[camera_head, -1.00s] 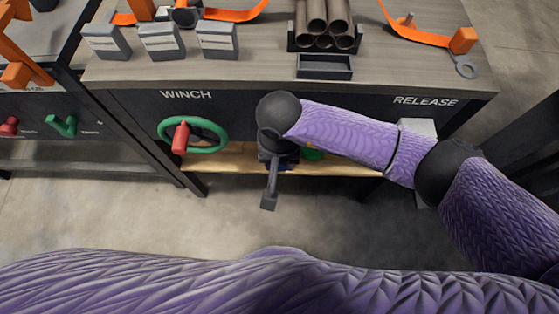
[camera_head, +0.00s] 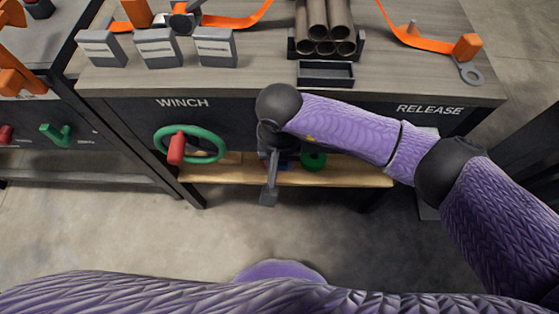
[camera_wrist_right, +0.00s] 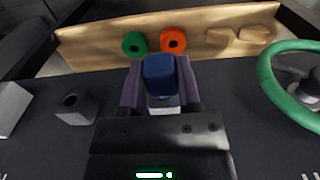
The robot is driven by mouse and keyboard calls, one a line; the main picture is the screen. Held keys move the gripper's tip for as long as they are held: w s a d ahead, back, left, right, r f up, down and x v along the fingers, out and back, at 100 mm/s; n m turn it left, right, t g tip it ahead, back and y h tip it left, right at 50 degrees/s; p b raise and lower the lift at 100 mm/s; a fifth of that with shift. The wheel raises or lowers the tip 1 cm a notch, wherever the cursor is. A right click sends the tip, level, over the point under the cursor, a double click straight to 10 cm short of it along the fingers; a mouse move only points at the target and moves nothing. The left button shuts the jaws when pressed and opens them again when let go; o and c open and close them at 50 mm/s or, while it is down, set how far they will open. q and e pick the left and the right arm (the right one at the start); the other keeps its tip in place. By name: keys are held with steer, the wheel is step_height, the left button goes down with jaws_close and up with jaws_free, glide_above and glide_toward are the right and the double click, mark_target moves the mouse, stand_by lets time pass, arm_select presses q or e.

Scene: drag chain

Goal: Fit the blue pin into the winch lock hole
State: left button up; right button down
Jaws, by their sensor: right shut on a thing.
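My right gripper (camera_wrist_right: 160,85) is shut on the blue pin (camera_wrist_right: 158,68), which stands up between its two fingers in the right wrist view. In the head view my right wrist (camera_head: 278,140) is in front of the bench's dark panel, between WINCH and RELEASE, and its fingertips are hidden. The green winch wheel (camera_head: 203,145) with a red handle (camera_head: 176,149) is left of it. In the right wrist view a grey block with a dark opening (camera_wrist_right: 73,103) sits on the panel, apart from the pin. I cannot tell whether this is the winch lock hole. My left gripper is out of view.
A wooden shelf (camera_head: 345,177) runs below the panel. A green ring (camera_wrist_right: 134,44) and an orange ring (camera_wrist_right: 173,40) lie on it, beside shallow round recesses (camera_wrist_right: 219,36). The benchtop (camera_head: 250,72) above carries grey boxes, pipes (camera_head: 328,30) and orange straps.

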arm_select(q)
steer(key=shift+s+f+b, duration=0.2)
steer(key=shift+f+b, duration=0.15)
arm_select(e)
steer(key=shift+w, duration=0.4)
steer(key=c, duration=0.7)
jaws_free()
steer(key=o, duration=0.5)
steer(key=shift+c, duration=0.2)
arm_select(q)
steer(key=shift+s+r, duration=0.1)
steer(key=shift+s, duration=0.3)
arm_select(e)
steer(key=shift+r, duration=0.1)
step_height(320, 180, up, 10)
steer(key=p, duration=0.4)
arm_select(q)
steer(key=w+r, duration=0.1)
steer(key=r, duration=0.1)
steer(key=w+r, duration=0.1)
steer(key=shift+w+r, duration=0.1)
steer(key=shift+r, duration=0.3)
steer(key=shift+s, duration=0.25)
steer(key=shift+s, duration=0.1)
